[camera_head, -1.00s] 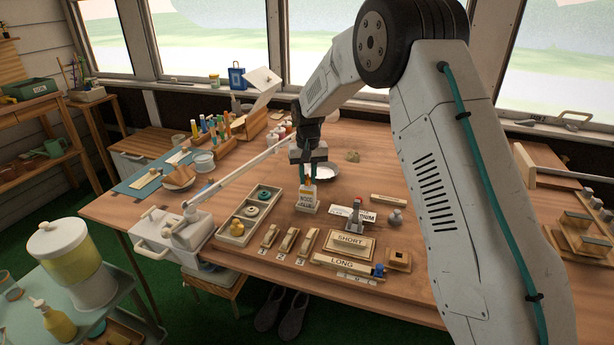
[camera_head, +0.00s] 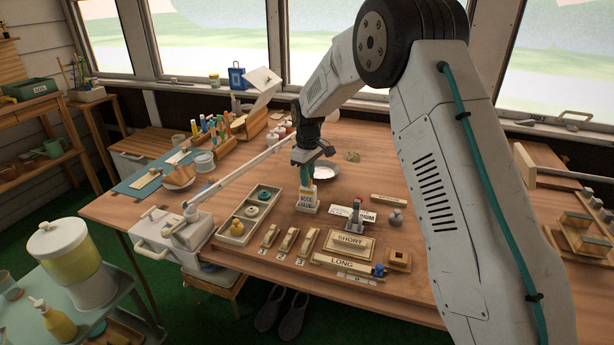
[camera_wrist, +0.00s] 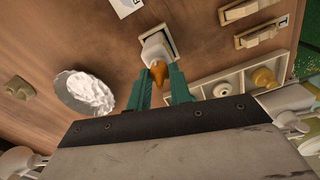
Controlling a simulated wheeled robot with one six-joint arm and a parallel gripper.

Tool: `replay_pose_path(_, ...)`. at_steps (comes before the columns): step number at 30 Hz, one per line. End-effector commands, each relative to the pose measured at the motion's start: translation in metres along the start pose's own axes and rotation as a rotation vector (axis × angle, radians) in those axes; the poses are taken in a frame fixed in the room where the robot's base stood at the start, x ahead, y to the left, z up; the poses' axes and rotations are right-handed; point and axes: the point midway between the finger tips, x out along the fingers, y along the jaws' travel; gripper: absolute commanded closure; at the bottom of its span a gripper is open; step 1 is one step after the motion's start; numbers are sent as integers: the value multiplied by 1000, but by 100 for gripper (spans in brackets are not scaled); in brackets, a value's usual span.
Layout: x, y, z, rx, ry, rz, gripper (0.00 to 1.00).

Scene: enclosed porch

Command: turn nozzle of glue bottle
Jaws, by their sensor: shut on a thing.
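The white glue bottle (camera_head: 308,201), labelled as wood glue, stands upright on the wooden table. Its orange nozzle (camera_wrist: 159,73) shows in the wrist view, between the two green fingers. My gripper (camera_head: 307,178) is above the bottle, fingers pointing down, and is shut on the nozzle. The gripper also shows in the wrist view (camera_wrist: 160,80). In the head view the fingers mostly hide the nozzle.
A tray with round pieces (camera_head: 236,230) stands left of the bottle. A white dish (camera_head: 327,172) lies behind it. A pale arm-like bar (camera_head: 238,175) reaches close on the left.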

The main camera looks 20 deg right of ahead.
Motion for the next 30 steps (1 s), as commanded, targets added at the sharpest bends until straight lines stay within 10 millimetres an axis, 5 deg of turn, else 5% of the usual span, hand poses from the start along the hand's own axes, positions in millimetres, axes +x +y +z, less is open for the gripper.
replay_pose_path(22,0,0,0,-87,0,0,100)
replay_pose_path(23,0,0,0,-87,0,0,77)
replay_pose_path(25,0,0,0,-87,0,0,57)
replay_pose_path(30,0,0,0,-87,0,0,57)
